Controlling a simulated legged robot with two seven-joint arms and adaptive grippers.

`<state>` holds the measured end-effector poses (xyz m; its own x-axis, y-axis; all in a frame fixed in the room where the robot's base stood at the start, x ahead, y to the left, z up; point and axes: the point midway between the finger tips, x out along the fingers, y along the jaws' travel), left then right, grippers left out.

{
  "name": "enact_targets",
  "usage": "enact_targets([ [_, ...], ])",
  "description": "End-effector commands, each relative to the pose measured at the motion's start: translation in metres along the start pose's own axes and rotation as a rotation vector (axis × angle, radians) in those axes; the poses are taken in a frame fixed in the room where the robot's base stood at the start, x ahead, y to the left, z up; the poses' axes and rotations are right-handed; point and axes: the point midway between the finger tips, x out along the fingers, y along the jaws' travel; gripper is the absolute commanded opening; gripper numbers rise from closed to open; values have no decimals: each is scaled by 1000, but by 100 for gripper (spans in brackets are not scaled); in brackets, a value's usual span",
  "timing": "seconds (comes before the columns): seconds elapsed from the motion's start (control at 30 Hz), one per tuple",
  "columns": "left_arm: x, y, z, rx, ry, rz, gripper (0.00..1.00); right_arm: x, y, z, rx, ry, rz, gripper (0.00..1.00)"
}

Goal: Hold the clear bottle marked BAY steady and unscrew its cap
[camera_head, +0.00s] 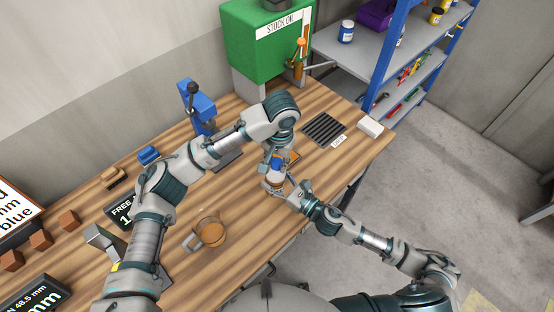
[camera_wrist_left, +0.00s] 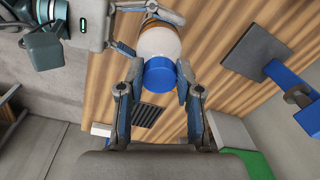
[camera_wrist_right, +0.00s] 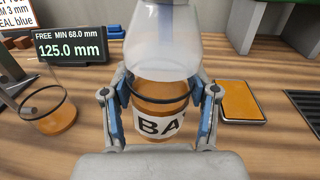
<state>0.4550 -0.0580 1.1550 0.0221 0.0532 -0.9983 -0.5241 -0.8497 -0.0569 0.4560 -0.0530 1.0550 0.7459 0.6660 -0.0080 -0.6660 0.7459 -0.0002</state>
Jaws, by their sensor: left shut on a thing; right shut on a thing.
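The clear bottle (camera_wrist_right: 165,55) stands upright, with amber contents in its lower part and a white label on which "BA" shows. My right gripper (camera_wrist_right: 161,100) is shut around its lower body, one finger on each side. The bottle's top is cut off in that view. The blue cap (camera_wrist_left: 159,75) is on the bottle in the left wrist view, and my left gripper (camera_wrist_left: 157,85) is shut on it from above. In the head view the blue cap (camera_head: 276,161) shows just below my left wrist, with the bottle partly hidden by the grippers.
A glass mug with amber liquid (camera_head: 208,234) stands on the wooden bench to the left. An orange-topped pad (camera_wrist_right: 241,101) lies close beside the bottle. A black slotted grate (camera_head: 324,128), a blue press-like fixture (camera_head: 197,103) and the green STOCK OIL tank (camera_head: 262,42) stand farther back.

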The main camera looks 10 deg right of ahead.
Motion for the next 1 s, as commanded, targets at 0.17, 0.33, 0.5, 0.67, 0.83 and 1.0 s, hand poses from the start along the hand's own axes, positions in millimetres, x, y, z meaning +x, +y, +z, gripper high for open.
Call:
enact_targets([
  [0.17, 0, -4, -2, -341, -2, -8, 0, -1, 6, 4, -2, -10, 16, 0],
  [0.33, 0, -4, -2, -450, -6, -9, 0, -1, 6, 4, -2, -10, 15, 0],
  [0.5, 0, -5, -1, -454, -7, -11, 0, -1, 5, 4, -2, -10, 15, 0],
  [0.67, 0, -5, -1, -452, -8, -12, 54, -1, 5, 4, -2, -9, 14, 0],
  [0.83, 0, -4, 0, -447, -9, -10, 59, 0, 3, 3, -1, -7, 9, 0],
  [1.0, -2, -3, 0, -445, -9, -10, 59, 0, 2, 2, 0, -6, 7, 0],
])
